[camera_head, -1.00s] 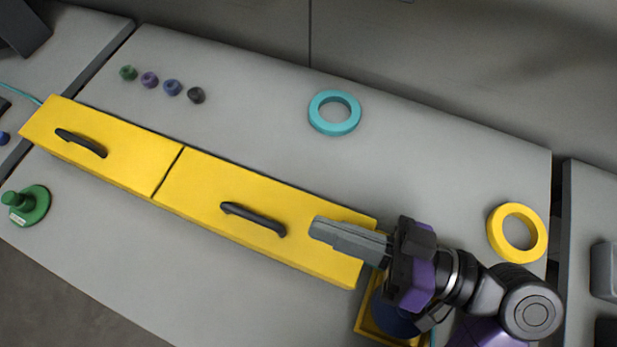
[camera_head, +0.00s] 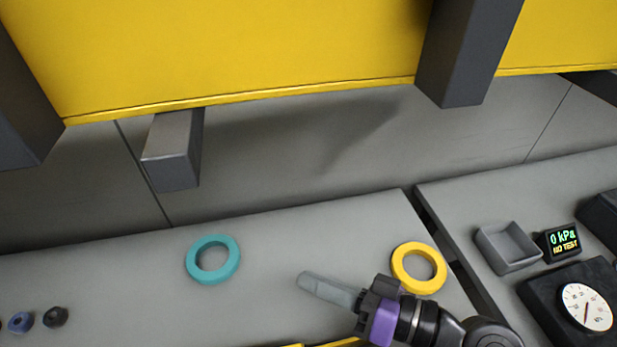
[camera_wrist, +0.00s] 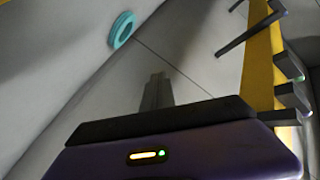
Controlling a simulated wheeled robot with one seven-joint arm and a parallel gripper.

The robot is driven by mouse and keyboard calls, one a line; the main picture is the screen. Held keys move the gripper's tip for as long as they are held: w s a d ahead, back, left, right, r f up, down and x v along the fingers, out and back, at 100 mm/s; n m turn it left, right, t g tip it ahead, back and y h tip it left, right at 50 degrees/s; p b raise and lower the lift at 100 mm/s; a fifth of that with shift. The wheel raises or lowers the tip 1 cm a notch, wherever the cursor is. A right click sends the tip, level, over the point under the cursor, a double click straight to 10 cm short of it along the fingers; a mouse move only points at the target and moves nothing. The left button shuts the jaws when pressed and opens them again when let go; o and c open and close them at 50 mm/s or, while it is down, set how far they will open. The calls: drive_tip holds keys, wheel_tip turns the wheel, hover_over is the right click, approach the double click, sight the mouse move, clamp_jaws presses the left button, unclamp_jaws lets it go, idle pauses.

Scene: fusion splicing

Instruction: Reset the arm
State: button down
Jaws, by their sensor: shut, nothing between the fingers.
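My gripper (camera_head: 328,289) is at the lower middle of the head view, above the grey worktop (camera_head: 130,285). Its grey fingers are together and nothing is between them. The fingers point left, with the teal ring (camera_head: 191,262) beyond them to the left and the yellow ring (camera_head: 399,273) to the right behind the wrist. In the wrist view the closed fingers (camera_wrist: 157,90) point away toward the grey wall, and the teal ring (camera_wrist: 122,30) lies at the upper left.
A yellow overhead structure (camera_head: 230,50) with dark posts spans the top. On the right table are a grey tray (camera_head: 508,250), a display (camera_head: 560,242) reading "0 kPa NO TEST" and a round gauge (camera_head: 587,306). Small dark knobs (camera_head: 55,317) sit at the lower left.

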drive_tip(key=d+f+m+t+h, duration=0.2)
drive_tip(key=d+h, duration=0.1)
drive_tip(key=d, duration=0.2)
drive_tip(key=s+d+f+m+t+h, duration=0.1)
drive_tip(key=d+f+m+t+h, duration=0.1)
drive_tip(key=d+t+h, duration=0.1)
drive_tip(key=s+d+f+m+t+h, duration=0.1)
drive_tip(key=d+f+m+t+h, duration=0.1)
drive_tip(key=d+h, duration=0.3)
drive_tip(key=shift+s+d+f+m+t, duration=0.1)
drive_tip(key=shift+d+f+m+t, duration=0.15)
drive_tip(key=shift+d, duration=0.35)
drive_tip(key=shift+d+f+m+t, duration=0.15)
drive_tip(key=shift+d+f+m, duration=0.2)
drive_tip(key=shift+d, duration=0.25)
drive_tip(key=s+d+r+n+h, duration=0.1)
drive_tip(key=s+h, duration=0.1)
drive_tip(key=s, duration=0.8)
drive_tip(key=s+d+r+n+h, duration=0.1)
drive_tip(key=s+d+h, duration=0.1)
drive_tip(key=s, duration=0.9)
drive_tip(key=shift+s+d+r+n, duration=0.15)
drive_tip(key=shift+s+d+n, duration=0.05)
drive_tip(key=shift+d+n, duration=0.1)
